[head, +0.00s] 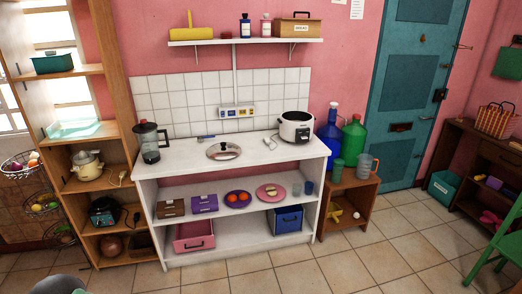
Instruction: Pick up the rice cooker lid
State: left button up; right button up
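The rice cooker lid (223,151) is round and silvery with a dark knob on top. It lies flat on the white counter (180,162), left of the rice cooker. The rice cooker (296,130) is white with a dark front panel and stands open at the right end of the counter. Neither of my grippers is in view.
A dark-lidded glass jug (150,142) stands at the counter's left end. A white item (270,142) lies beside the cooker. The counter around the lid is mostly clear. Tiled floor (350,262) in front is open.

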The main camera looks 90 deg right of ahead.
aim_at(223, 151)
jog(key=z, duration=2.7)
jog(key=i+l+u, duration=0.1)
jog(key=i+u, duration=0.2)
jog(key=i, duration=0.95)
